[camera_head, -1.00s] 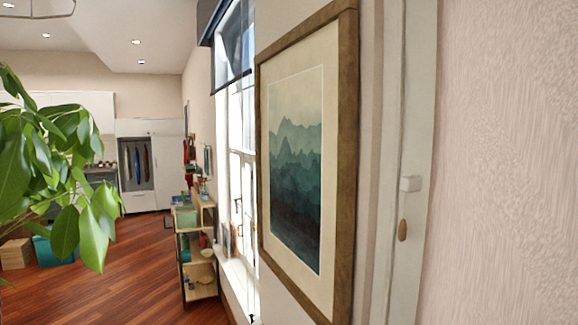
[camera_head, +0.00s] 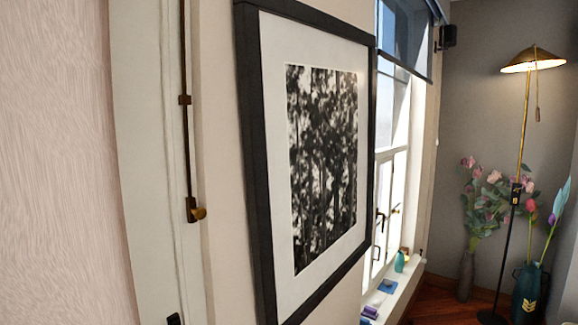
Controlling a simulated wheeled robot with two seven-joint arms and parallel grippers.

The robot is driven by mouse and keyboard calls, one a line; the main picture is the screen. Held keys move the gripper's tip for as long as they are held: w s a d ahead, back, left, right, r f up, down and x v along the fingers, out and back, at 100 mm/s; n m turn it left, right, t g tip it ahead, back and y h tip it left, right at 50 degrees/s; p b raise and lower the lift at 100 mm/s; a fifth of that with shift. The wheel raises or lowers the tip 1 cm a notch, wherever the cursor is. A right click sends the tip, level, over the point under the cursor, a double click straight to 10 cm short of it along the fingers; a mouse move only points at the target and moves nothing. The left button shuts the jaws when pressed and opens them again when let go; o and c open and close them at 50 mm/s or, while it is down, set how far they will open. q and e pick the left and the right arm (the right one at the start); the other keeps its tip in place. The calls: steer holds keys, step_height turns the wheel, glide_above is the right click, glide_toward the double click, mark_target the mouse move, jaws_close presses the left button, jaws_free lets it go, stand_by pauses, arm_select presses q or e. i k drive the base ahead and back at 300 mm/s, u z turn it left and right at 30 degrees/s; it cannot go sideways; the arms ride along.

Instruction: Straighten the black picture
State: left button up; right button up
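The black picture (camera_head: 252,160) hangs on the wall in the middle of the head view. It has a black frame, a white mat and a black-and-white print of trees. It is seen at a steep angle, and its lower left corner reaches the bottom edge of the view. Its frame looks slightly tilted, but the slanted view makes the amount hard to tell. Neither of my grippers is in view, and nothing touches the visible part of the picture.
A pale door or cabinet edge with a brass-knobbed rod (camera_head: 194,212) is left of the picture. A window (camera_head: 395,150) with small things on its sill is to the right. A lit floor lamp (camera_head: 531,60) and flower vases (camera_head: 527,290) stand in the far right corner.

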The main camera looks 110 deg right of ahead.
mark_target(307, 75)
steer(key=z, duration=4.65)
steer(key=k, duration=0.65)
steer(key=z, duration=0.1)
steer(key=i, duration=1.25)
steer(key=u, duration=0.35)
